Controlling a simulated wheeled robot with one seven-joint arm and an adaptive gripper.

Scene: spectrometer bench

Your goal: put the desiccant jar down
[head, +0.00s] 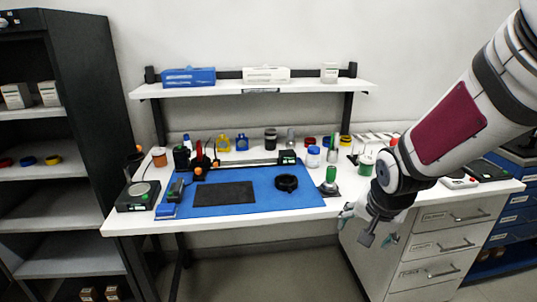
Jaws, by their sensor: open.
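My gripper (358,226) is open, with its fingers spread in front of the bench's front edge, at the right near the drawers. I see nothing held between the fingers. Several jars stand on the white bench. One is a clear jar with a blue lid (313,156) behind the blue mat. A jar with an orange-brown body (159,156) stands at the back left. The labels are too small to read, so I cannot tell which is the desiccant jar.
The blue mat (300,202) carries a black pad (224,194) and a black ring (287,183). A green-topped item (331,180) stands at the mat's right edge. A balance (138,195) sits at the left. A raised shelf (220,91) spans the back.

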